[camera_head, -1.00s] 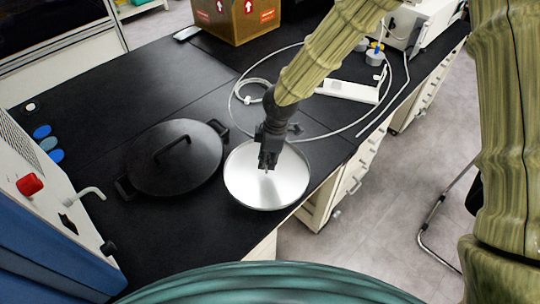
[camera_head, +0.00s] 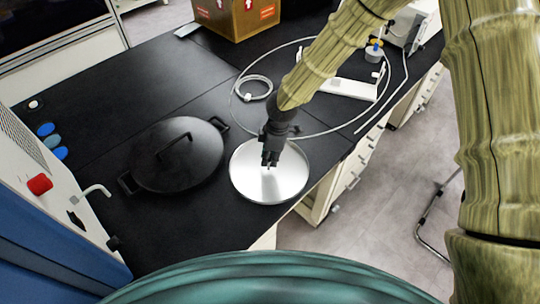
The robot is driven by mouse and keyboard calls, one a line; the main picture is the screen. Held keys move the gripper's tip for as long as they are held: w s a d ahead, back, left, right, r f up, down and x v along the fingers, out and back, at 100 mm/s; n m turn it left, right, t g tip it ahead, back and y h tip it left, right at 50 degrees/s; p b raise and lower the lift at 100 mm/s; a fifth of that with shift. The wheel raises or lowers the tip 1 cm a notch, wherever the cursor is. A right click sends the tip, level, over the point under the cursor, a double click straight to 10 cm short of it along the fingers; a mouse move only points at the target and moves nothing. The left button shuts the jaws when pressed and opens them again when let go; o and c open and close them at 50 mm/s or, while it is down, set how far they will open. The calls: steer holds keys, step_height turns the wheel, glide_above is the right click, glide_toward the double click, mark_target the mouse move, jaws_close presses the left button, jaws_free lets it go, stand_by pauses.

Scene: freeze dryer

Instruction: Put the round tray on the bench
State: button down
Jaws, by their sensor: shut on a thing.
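The round tray (camera_head: 285,185) is a shallow, shiny silver dish at the front edge of the black bench (camera_head: 110,88), right of a black lidded pot. My gripper (camera_head: 270,163) points down over the middle of the tray and is shut, with its fingertips at or just above the tray's inner surface. The thin part it grips is too small to make out. The tray looks level; whether its underside touches the bench cannot be told.
The black pot (camera_head: 165,165) stands close to the tray's left side. A coiled white hose (camera_head: 254,88) lies behind. A cardboard box (camera_head: 235,14) is at the back. A white machine with a red knob (camera_head: 39,184) is at left. The back left bench is clear.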

steer(key=shift+f, duration=0.15)
steer(key=c, duration=1.3)
jaws_free()
step_height(320, 180, up, 12)
steer(key=d+b, duration=0.1)
steer(key=b, duration=0.1)
steer(key=shift+d+b, duration=0.3)
steer(key=shift+d, duration=0.1)
